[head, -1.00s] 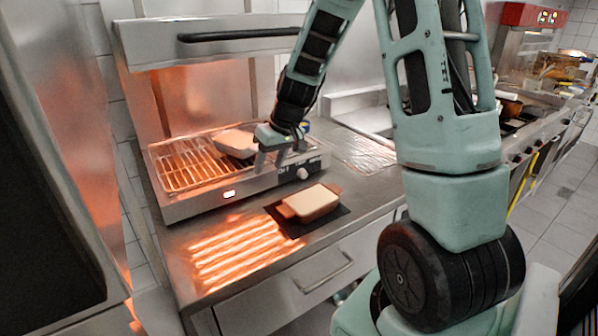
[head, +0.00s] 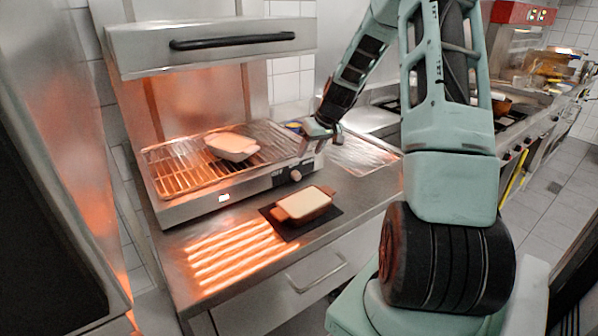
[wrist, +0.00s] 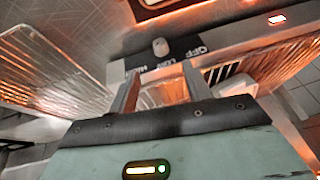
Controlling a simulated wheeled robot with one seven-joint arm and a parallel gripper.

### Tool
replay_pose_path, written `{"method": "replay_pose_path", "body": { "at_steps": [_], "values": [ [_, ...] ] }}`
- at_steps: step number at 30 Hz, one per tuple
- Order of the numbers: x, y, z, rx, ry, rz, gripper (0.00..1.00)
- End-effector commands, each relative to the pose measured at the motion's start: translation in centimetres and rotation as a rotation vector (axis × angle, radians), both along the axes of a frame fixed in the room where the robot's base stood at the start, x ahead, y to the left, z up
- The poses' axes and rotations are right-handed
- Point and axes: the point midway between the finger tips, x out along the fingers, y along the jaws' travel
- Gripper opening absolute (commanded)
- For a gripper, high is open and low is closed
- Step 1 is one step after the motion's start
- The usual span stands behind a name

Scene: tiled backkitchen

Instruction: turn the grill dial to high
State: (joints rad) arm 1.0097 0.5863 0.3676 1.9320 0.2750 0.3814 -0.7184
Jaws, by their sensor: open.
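The grill dial (head: 296,175) is a small pale knob on the dark label panel at the right end of the grill's front. It also shows in the wrist view (wrist: 160,47), beside upside-down white lettering with OFF and LOW readable. I cannot tell which mark it points at. My gripper (head: 320,146) is above and to the right of the dial in the head view, apart from it. In the wrist view my gripper (wrist: 159,82) has its two fingers apart with nothing between them, and the dial lies beyond the fingertips.
The grill (head: 190,208) glows over its wire rack, which holds a white dish (head: 232,147). A second, cream-filled dish (head: 303,204) stands on a black mat (head: 333,213) on the steel counter in front of the dial. A stove (head: 512,125) is at the right.

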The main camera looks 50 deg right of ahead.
Motion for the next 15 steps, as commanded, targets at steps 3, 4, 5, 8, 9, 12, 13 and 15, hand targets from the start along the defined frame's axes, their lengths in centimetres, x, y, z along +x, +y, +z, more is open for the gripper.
{"method": "replay_pose_path", "body": {
  "at_steps": [3,4,5,8,9,12,13,15],
  "values": [
    [1.0,0.2,-2.2,0.002,0.002,0.001,0.49],
    [1.2,0.2,-2.8,0.004,0.003,0.002,0.49],
    [1.5,0.2,-3.3,0.002,0.002,0.001,0.49],
    [2.3,0.3,-5.1,0.002,0.002,0.002,0.49],
    [2.6,0.3,-5.8,0.002,0.002,0.001,0.49],
    [3.3,0.4,-7.4,0.002,0.001,0.001,0.49],
    [3.4,0.4,-7.8,0.002,0.002,0.000,0.49],
    [3.8,0.4,-8.6,0.002,0.002,0.000,0.49]
  ]
}}
